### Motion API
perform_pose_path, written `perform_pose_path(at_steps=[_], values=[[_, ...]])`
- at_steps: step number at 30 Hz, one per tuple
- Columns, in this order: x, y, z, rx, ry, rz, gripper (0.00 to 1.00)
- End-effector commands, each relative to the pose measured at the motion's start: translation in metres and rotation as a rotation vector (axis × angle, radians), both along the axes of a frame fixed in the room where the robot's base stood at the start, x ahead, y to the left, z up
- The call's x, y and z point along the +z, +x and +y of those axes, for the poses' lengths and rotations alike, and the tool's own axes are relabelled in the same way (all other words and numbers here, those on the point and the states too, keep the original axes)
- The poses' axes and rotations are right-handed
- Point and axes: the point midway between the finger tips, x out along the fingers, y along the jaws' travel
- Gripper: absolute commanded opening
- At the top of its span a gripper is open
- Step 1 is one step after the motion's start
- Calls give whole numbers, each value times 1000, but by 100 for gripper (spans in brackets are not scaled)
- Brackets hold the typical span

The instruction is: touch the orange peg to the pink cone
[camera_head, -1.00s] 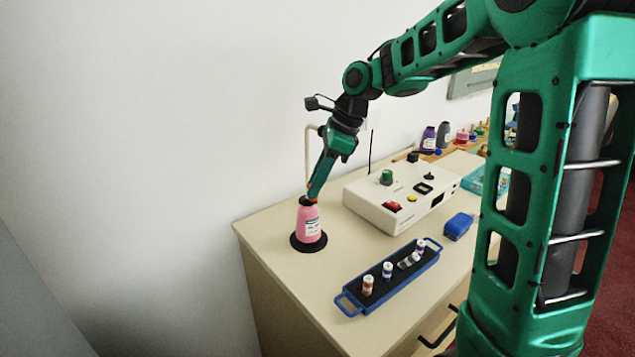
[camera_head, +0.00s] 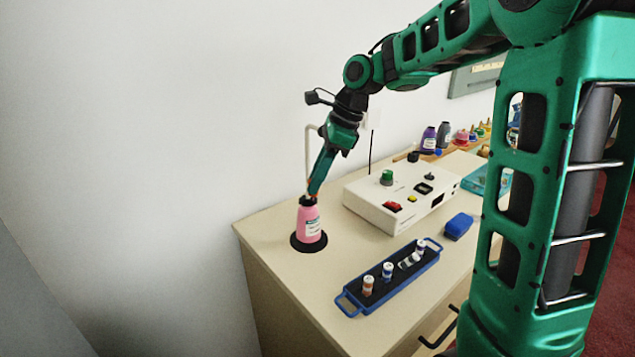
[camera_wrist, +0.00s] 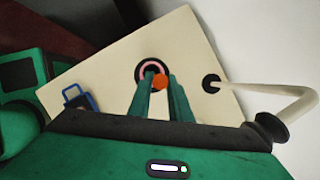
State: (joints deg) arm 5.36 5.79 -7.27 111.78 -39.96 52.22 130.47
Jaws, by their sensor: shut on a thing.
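The pink cone (camera_head: 309,222) stands upright on a round black base near the counter's left corner, with a white label and a dark top. In the wrist view it shows from above as a pink ring (camera_wrist: 146,66) on the black disc. My gripper (camera_head: 312,190) points down just above the cone's top. In the wrist view its two fingers are closed on the orange peg (camera_wrist: 160,82), seen end-on between the fingertips. The peg overlaps the edge of the pink ring there. I cannot tell whether peg and cone touch.
A white control box (camera_head: 400,198) stands right of the cone. A blue tray (camera_head: 348,304) with several small labelled vials lies in front, with a blue block (camera_head: 458,226) beside it. A bent white tube rises behind my gripper. Counter space around the cone is clear.

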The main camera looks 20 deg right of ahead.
Motion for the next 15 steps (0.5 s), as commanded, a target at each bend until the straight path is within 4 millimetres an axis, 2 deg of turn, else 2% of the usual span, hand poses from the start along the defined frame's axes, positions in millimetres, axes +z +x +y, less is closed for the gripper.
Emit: perform_pose_path(at_steps=[15], values=[[28, 0, 0, 1, 0, -4, 0]])
